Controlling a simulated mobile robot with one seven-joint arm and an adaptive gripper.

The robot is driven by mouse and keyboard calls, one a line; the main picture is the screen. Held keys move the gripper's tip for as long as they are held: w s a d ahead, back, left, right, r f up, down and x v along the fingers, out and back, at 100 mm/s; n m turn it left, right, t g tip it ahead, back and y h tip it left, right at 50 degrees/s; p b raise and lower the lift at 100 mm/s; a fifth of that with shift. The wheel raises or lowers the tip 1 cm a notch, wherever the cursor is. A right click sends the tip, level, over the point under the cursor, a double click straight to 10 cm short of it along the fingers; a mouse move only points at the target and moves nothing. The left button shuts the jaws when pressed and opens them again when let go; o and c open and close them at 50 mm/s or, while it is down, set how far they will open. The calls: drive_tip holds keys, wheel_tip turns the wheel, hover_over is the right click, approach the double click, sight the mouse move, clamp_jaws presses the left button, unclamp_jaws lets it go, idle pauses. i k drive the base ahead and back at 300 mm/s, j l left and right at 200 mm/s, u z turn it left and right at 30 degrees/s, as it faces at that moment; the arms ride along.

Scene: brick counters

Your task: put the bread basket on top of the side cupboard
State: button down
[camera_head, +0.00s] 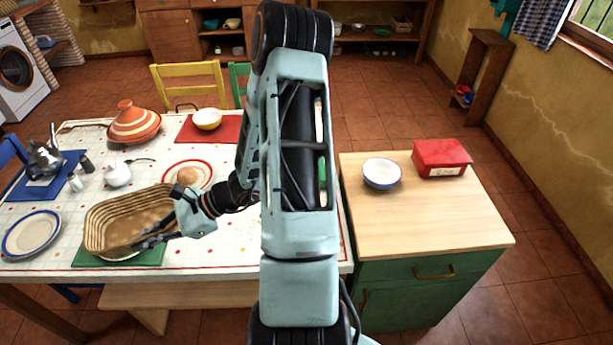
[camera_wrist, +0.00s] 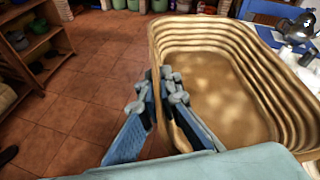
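The bread basket (camera_head: 122,217) is a tan, woven, rounded rectangle, empty inside. It shows over the left part of the dining table, above a green mat (camera_head: 87,257) and a plate that it partly hides. My gripper (camera_head: 160,226) is at its right end. In the wrist view the fingers (camera_wrist: 166,92) straddle the wall of the basket (camera_wrist: 225,85), one inside and one outside, closed on the rim. Its exact height over the table is hard to tell. The side cupboard (camera_head: 430,222) is green with a light wooden top, right of the table.
On the cupboard top stand a blue-white bowl (camera_head: 381,173) and a red box (camera_head: 441,158); its front is bare. A bench (camera_head: 190,296) stands in front.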

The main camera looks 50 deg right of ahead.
sight(455, 213)
drive_tip(key=k, duration=0.65)
drive_tip(key=k+l, duration=0.35)
drive_tip(key=k, duration=0.15)
drive_tip(key=k+l, duration=0.15)
drive_tip(key=l, duration=0.15)
drive_tip(key=k+l, duration=0.15)
drive_tip(key=l, duration=0.75)
drive_tip(key=k+l, duration=0.1)
drive_tip(key=l, duration=0.45)
